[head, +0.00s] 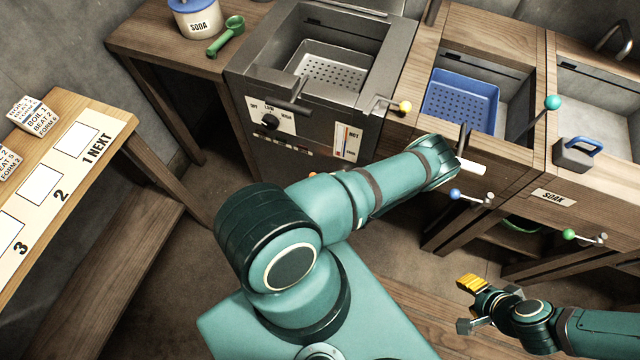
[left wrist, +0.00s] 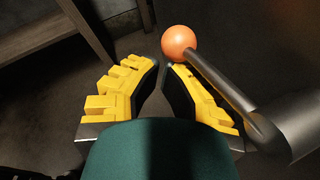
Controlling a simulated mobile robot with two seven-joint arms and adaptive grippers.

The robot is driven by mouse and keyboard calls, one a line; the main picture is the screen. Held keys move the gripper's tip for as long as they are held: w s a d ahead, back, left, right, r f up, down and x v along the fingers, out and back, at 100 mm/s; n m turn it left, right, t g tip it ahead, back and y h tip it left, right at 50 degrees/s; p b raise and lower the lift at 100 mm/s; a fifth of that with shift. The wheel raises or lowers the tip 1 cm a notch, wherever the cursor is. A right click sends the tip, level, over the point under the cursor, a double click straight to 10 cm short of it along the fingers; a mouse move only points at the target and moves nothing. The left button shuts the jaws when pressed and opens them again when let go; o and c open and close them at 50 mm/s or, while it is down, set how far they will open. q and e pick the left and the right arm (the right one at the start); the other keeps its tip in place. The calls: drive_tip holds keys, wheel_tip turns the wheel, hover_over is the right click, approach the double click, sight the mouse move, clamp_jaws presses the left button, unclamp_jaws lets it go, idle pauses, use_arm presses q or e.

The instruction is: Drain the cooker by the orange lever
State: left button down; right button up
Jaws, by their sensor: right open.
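The cooker (head: 338,130) is a grey metal cabinet with a knob, a gauge and a perforated tray (head: 345,70) in its well. Its orange lever shows in the head view as a small orange spot (head: 312,174) low on the front, mostly behind my left arm. In the left wrist view, the lever's orange ball (left wrist: 179,42) sits on a dark rod just beyond my left gripper's (left wrist: 160,66) right fingertip. That gripper looks open, with nothing held; contact with the ball cannot be told. My right gripper (head: 468,300) is open and empty at the lower right.
A blue perforated tray (head: 462,100) sits in the basin right of the cooker. Levers with yellow (head: 405,107), blue (head: 455,194), teal (head: 553,102) and green (head: 569,235) balls stick out nearby. A card table (head: 100,160) stands left. A soda jar (head: 195,18) stands behind.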

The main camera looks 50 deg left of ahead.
use_arm(q)
drive_tip(key=shift+s+a+r+g+y, duration=0.15)
drive_tip(key=shift+r+y, duration=0.15)
drive_tip(key=shift+y, duration=0.15)
drive_tip(key=shift+s+a+r+g+y, duration=0.15)
drive_tip(key=shift+r+y, duration=0.15)
drive_tip(key=shift+y, duration=0.15)
drive_tip(key=shift+w, duration=0.1)
drive_tip(key=shift+d+r, duration=0.1)
drive_tip(key=v, duration=1.2)
